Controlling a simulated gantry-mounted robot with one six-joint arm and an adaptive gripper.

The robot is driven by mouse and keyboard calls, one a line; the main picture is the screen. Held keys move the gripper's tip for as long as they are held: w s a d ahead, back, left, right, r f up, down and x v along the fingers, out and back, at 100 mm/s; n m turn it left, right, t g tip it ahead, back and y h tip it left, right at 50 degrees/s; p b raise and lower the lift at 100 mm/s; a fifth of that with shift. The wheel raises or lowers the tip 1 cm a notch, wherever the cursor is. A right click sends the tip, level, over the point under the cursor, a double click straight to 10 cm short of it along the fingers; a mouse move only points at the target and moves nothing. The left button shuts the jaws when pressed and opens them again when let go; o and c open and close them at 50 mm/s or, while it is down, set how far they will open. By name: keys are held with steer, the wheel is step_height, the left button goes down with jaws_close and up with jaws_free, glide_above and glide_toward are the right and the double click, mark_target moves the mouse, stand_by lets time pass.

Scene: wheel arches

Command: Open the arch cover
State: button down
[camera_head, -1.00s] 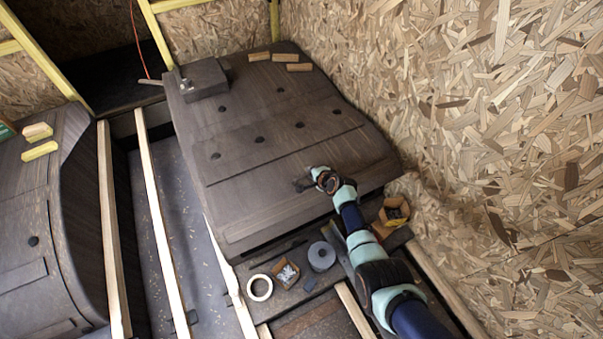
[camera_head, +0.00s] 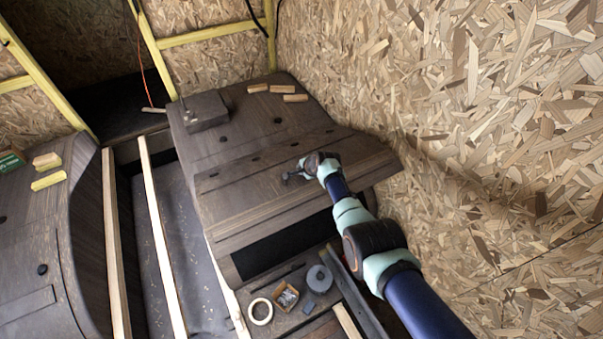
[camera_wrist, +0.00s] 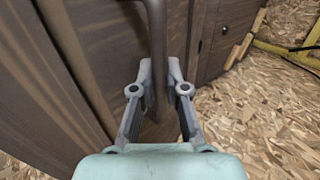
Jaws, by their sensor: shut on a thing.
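The arch cover (camera_head: 240,196) is a dark brown wooden panel on the front of the wheel arch (camera_head: 270,113). It is tilted up at its front edge, with a dark opening (camera_head: 275,250) below it. My gripper (camera_head: 290,176) is at the cover's upper face, to the right of its middle. In the wrist view my gripper (camera_wrist: 160,88) has its fingers on either side of a dark bar-like handle (camera_wrist: 157,45) and is shut on it. The cover also shows in the wrist view (camera_wrist: 90,60), behind the handle. The handle is mostly hidden in the head view.
A dark block (camera_head: 204,111) and several small wood pieces (camera_head: 283,90) lie on the arch top. A tape ring (camera_head: 260,311), a small box (camera_head: 286,296) and a grey roll (camera_head: 319,278) lie below the opening. A chipboard wall (camera_head: 480,120) stands close on the right.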

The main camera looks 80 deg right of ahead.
steer(key=shift+r, duration=0.1)
steer(key=c, duration=1.4)
jaws_free()
steer(key=shift+w+d, duration=0.1)
steer(key=shift+d, duration=0.05)
steer(key=shift+c, duration=0.2)
steer(key=v, duration=1.2)
